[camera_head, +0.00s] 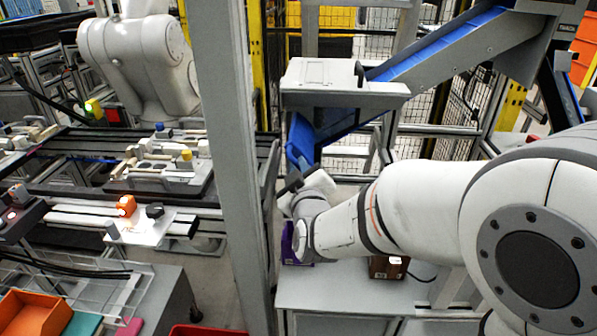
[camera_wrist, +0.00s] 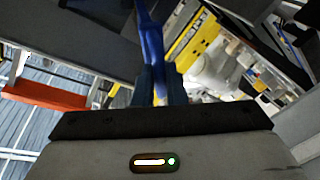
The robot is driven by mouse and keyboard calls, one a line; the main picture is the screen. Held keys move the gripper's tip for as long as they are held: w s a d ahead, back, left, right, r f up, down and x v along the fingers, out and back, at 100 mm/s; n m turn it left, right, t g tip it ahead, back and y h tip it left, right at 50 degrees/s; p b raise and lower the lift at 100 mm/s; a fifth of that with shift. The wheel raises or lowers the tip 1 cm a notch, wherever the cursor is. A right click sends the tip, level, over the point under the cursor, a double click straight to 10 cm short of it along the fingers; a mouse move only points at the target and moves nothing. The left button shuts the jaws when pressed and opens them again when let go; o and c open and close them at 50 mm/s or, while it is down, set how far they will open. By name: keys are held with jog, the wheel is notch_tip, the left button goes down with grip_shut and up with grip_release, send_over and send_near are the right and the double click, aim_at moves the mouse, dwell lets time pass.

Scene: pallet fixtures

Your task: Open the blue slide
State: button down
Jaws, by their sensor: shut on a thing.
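The blue slide (camera_head: 300,138) hangs tilted at the front left of a grey housing (camera_head: 345,88), at the lower end of a blue sloped belt. My gripper (camera_wrist: 160,78) points up at it from below. In the wrist view, the blue slide (camera_wrist: 151,38) shows edge-on as a narrow strip between the two dark fingers, which are shut on it. In the head view, my wrist covers part of the gripper, and the exact contact is hard to see.
A grey post (camera_head: 222,130) stands left of my gripper. Below my arm is a grey cabinet top (camera_head: 335,292) with a purple bin (camera_head: 289,246) and a brown box (camera_head: 388,267). Another white robot arm (camera_head: 135,50) stands at the back left.

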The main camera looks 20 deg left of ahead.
jog(key=shift+a+v, duration=0.25)
jog(key=shift+v, duration=0.85)
jog(key=shift+s, duration=0.15)
jog(key=c, duration=1.5)
grip_release()
jog(key=shift+b+v, duration=0.3)
jog(key=shift+v, duration=3.6)
jog(key=shift+d, duration=0.1)
